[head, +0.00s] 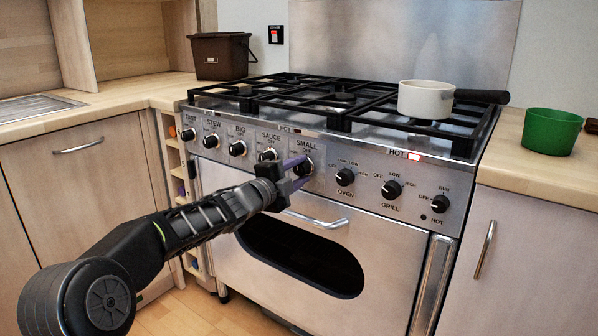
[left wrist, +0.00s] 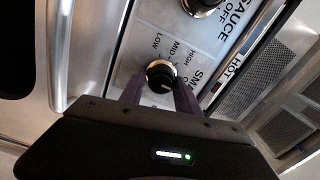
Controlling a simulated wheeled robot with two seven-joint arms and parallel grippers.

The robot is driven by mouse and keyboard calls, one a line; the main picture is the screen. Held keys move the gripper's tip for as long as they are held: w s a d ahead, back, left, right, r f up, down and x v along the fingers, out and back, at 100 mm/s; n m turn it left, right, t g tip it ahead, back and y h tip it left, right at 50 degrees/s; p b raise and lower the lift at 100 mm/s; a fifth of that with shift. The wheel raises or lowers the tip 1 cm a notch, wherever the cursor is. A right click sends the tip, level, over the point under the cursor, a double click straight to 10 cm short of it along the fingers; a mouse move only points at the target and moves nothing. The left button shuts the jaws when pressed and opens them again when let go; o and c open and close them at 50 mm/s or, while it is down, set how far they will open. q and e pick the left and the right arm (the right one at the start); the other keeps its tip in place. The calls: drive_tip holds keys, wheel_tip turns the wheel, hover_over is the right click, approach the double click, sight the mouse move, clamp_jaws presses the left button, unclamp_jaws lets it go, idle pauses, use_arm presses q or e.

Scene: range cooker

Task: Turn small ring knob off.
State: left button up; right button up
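The small ring knob (head: 303,168) is a black and silver knob under the label SMALL on the cooker's front panel, partly hidden by my gripper in the head view. It also shows in the left wrist view (left wrist: 160,76), with LOW, MID and HIGH marks beside it; I cannot read its exact setting. My left gripper (head: 304,171) is at the panel. Its two purple fingers are apart, one on each side of the knob. In the left wrist view the fingers (left wrist: 160,88) flank the knob closely; whether they touch it is unclear. My right gripper is not in view.
The sauce knob (head: 267,154) is close on the left and the oven knob (head: 345,176) on the right. The oven door handle (head: 316,218) juts out below. A white pan (head: 426,99) stands on the hob.

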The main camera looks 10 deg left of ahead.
use_arm(q)
drive_tip(key=o, duration=0.3)
drive_tip(key=shift+o, duration=0.2)
drive_tip(key=shift+s, duration=0.1)
drive_tip(key=v, duration=0.7)
drive_tip(key=shift+s+p, duration=0.25)
drive_tip(key=shift+p, duration=0.1)
drive_tip(key=shift+a, duration=0.1)
